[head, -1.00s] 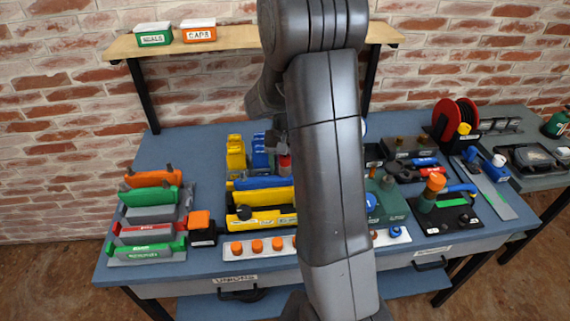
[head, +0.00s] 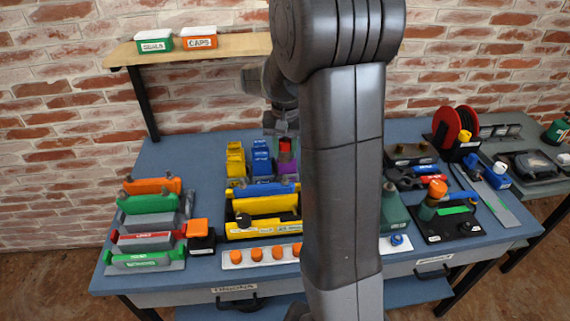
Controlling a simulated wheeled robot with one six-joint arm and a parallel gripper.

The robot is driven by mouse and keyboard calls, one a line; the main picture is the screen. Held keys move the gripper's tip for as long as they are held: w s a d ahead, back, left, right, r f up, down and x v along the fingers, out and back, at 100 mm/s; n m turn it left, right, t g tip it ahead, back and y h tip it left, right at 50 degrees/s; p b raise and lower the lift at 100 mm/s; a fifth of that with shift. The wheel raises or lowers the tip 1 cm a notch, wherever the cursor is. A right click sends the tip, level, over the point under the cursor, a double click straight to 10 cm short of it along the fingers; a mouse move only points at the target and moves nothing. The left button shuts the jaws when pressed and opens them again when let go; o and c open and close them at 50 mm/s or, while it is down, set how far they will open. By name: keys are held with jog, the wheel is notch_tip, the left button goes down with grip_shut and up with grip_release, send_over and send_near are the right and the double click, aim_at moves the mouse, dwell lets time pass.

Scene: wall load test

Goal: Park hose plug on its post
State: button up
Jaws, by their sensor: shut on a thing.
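My gripper (head: 285,132) hangs over the back middle of the blue bench, partly hidden by my arm. It appears shut on a small red piece (head: 286,147) directly below it, in front of a column with a purple part. The picture is too small to tell whether this piece is the hose plug. A red hose reel (head: 440,122) stands at the back right, with a yellow piece (head: 465,135) at its front. A white-topped blue piece (head: 499,168) stands right of it. I cannot make out which post is the plug's; my arm hides part of the bench.
Yellow bins (head: 235,160) and blue bins (head: 261,158) stand left of my gripper. Yellow and blue trays (head: 262,207) lie in front of them. A rack with orange, green and red trays (head: 150,205) is at left. A shelf (head: 120,53) with two boxes is above. Bare bench shows at back left.

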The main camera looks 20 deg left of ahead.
jog(key=shift+r, duration=1)
jog(key=w+d+f+b, duration=0.1)
jog(key=w+f+b, duration=0.1)
jog(key=w+f, duration=0.2)
jog(key=w+d+f+b, duration=0.1)
jog(key=w+d+f, duration=0.1)
jog(key=w+f, duration=0.2)
jog(key=w+d+f+b, duration=0.1)
jog(key=w+f+b, duration=0.1)
jog(key=w+f, duration=0.2)
jog(key=shift+w+d+f+b, duration=0.1)
jog(key=shift+w+f+b, duration=0.1)
jog(key=shift+f, duration=0.7)
jog(key=shift+w+d+f+b, duration=0.1)
jog(key=shift+f+b, duration=0.05)
jog(key=shift+f, duration=1.35)
jog(key=shift+f+b, duration=0.25)
jog(key=shift+b, duration=0.15)
jog(key=shift+f+b, duration=0.5)
jog(key=shift+f, duration=0.4)
jog(key=shift+f, duration=0.15)
